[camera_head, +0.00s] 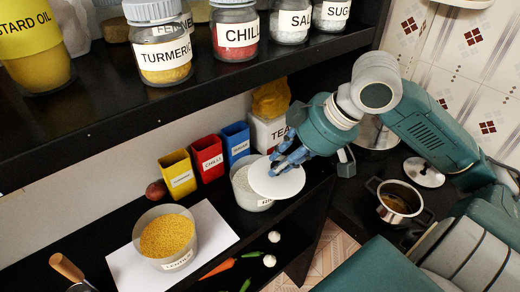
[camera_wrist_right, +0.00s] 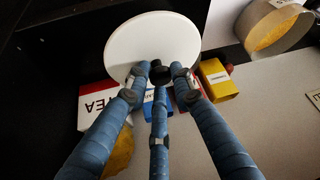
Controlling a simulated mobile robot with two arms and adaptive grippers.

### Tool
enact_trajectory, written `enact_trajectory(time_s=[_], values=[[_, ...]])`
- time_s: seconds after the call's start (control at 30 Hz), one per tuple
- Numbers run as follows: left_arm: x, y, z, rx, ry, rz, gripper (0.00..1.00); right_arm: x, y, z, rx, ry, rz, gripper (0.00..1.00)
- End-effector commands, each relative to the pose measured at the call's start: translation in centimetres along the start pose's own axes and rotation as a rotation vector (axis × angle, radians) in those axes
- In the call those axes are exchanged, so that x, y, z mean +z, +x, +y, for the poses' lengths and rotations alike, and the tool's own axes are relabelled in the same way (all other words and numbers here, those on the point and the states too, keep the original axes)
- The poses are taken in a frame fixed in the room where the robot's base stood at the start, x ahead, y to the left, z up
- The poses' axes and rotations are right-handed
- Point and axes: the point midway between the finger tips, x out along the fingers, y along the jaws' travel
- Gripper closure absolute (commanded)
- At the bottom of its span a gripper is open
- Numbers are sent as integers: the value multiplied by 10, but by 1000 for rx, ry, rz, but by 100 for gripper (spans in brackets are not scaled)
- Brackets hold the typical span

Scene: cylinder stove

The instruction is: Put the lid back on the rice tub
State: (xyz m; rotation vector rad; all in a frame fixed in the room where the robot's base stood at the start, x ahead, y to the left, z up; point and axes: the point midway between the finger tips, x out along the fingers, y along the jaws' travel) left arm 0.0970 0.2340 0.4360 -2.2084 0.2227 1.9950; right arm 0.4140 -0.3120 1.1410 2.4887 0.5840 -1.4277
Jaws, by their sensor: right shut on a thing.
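The white round lid (camera_head: 283,185) is in my right gripper (camera_head: 284,163). The gripper's blue fingers are closed around its dark knob, as the right wrist view shows with the lid (camera_wrist_right: 150,35) beyond the fingertips (camera_wrist_right: 160,76). The rice tub (camera_head: 240,192) is a clear round tub of white grains on the lower dark shelf. The lid overlaps the tub's right part in the head view, set off to the right, and white grains show at the left. I cannot tell whether lid and rim touch. My left gripper is not in view.
Yellow (camera_head: 178,174), red (camera_head: 207,158) and blue (camera_head: 236,143) boxes and a TEA box (camera_head: 268,132) stand behind. A tub of yellow lentils (camera_head: 167,237) sits on white paper at left. The upper jar shelf (camera_head: 120,118) overhangs. A pot (camera_head: 398,202) is at right.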

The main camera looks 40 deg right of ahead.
Motion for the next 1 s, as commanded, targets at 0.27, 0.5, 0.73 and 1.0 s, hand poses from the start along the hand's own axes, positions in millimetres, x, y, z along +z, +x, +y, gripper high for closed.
enact_trajectory(time_s=[0.27,0.5,0.73,1.0], values=[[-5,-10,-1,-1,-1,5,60,-15,7,-1,-2,1,4,100],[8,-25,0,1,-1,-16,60,-32,13,-1,-3,3,7,100],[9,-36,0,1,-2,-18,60,-49,25,-2,-2,0,3,100],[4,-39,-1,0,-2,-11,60,-44,33,-2,-2,0,1,100]])
